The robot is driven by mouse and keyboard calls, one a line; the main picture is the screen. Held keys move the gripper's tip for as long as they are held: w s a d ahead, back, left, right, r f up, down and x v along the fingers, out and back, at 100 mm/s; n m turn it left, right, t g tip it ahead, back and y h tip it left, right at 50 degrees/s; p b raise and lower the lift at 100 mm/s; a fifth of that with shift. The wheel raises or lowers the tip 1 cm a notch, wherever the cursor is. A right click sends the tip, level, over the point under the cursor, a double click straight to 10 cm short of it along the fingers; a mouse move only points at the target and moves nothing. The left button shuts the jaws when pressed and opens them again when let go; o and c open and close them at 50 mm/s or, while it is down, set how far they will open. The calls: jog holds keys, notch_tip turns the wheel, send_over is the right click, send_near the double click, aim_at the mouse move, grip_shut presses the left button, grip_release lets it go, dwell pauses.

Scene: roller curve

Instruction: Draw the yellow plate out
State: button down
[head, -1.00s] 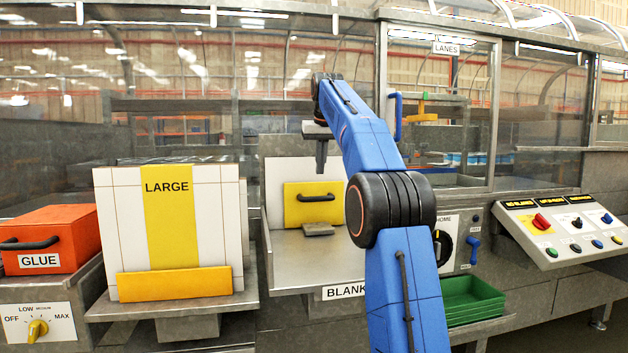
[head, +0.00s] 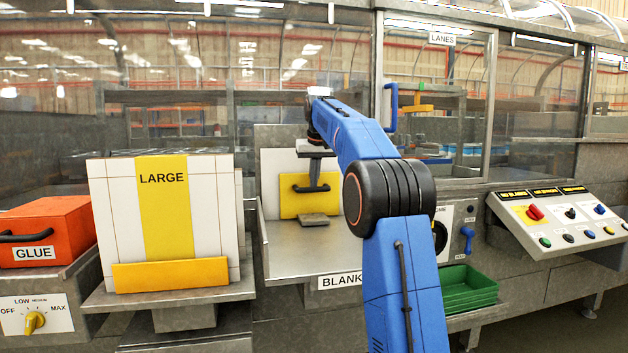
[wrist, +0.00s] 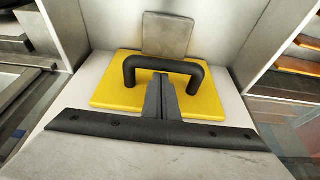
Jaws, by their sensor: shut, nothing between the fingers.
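The yellow plate (head: 290,203) stands at the back of the blanks bay, with a dark bar handle on its face. It also shows in the wrist view (wrist: 112,92), where the black handle (wrist: 165,64) arches across it. My gripper (head: 314,184) is in front of the plate at the handle. In the wrist view my gripper (wrist: 161,80) is shut and empty, its fingertips showing within the handle's loop, just by the bar. I cannot tell whether they touch the handle or the plate.
A small grey block (head: 313,220) lies by the plate's lower edge. The metal bay floor (head: 310,255) in front is clear. A white and yellow LARGE stack (head: 165,220) stands left. A green tray (head: 467,290) and button panel (head: 560,222) are right.

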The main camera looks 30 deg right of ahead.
jog(key=s+a, duration=0.3)
jog(key=s, duration=1)
jog(key=s+a, duration=0.4)
jog(key=s, duration=0.9)
jog(key=shift+a, duration=0.25)
jog(key=shift+r, duration=0.1)
jog(key=v, duration=0.9)
jog(key=shift+s+r, duration=0.2)
jog(key=shift+r, duration=0.15)
jog(key=shift+a+f, duration=0.1)
jog(key=s+a+f+n, duration=0.1)
jog(key=s+a+f, duration=0.3)
jog(key=s+f, duration=0.3)
jog(key=s+a+f+n, duration=0.1)
jog(key=s+a+f, duration=0.4)
jog(key=f, duration=1.3)
jog(key=s+a+f+n+t+y, duration=0.1)
jog(key=s+a+f, duration=0.3)
jog(key=s+f, duration=0.7)
notch_tip(320, 180, down, 2)
jog(key=shift+a+f, duration=0.1)
jog(key=shift+a, duration=0.3)
